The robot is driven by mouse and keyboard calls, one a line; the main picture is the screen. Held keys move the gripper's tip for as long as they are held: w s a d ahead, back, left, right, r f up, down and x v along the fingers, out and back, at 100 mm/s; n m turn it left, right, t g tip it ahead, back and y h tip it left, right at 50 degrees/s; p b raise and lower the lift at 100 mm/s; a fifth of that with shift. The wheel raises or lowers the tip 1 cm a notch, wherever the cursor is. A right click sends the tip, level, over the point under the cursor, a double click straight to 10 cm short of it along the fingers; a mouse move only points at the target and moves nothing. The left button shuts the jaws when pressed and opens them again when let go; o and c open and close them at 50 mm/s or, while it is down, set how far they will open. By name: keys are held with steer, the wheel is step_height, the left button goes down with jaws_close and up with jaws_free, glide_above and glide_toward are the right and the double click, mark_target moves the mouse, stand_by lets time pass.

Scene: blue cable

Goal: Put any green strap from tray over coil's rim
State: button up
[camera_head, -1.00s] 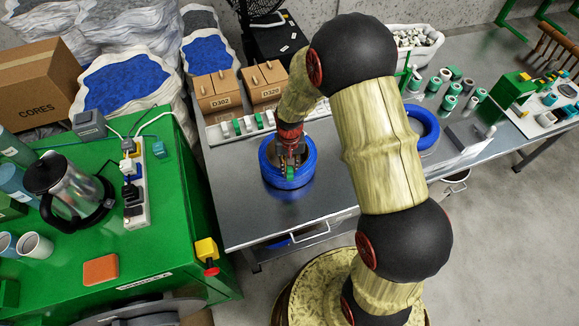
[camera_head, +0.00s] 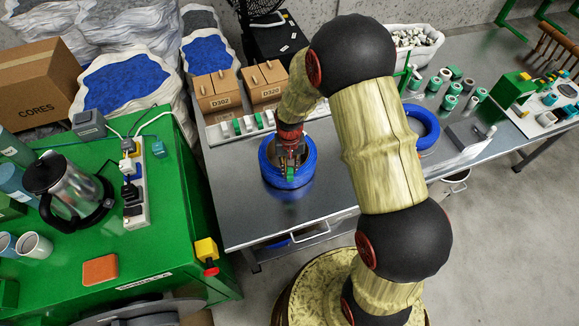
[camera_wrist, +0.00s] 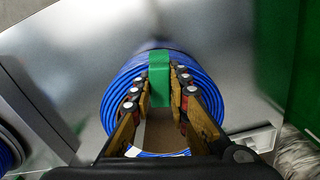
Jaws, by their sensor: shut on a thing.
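A blue cable coil (camera_head: 269,174) lies flat on the grey metal table; it also shows in the wrist view (camera_wrist: 120,88). My gripper (camera_head: 291,168) points down at the coil. In the wrist view, my gripper's fingers (camera_wrist: 161,92) stand on both sides of a green strap (camera_wrist: 159,66) and are shut on it. The strap lies across the coil's windings at the rim, between the fingertips. I cannot tell how far it reaches down the rim's sides. The strap tray (camera_head: 212,136) stands behind the coil, with green and white pieces in it.
Two brown boxes (camera_head: 216,95) stand behind the tray. A second blue coil (camera_head: 430,141) lies to the right, beyond my arm. A green bench (camera_head: 165,215) with a kettle (camera_head: 75,188) is at the left. Bare table (camera_head: 260,220) lies in front of the coil.

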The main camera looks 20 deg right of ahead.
steer(key=shift+f+b, duration=0.3)
steer(key=shift+f, duration=0.35)
steer(key=shift+r, duration=0.2)
stand_by(0.3)
steer(key=shift+r+p, duration=0.35)
steer(key=shift+p, duration=0.05)
steer(key=shift+r, duration=0.1)
steer(key=shift+f, duration=0.4)
stand_by(1.2)
steer(key=o, duration=0.4)
steer(key=o, duration=0.3)
steer(key=o, duration=0.3)
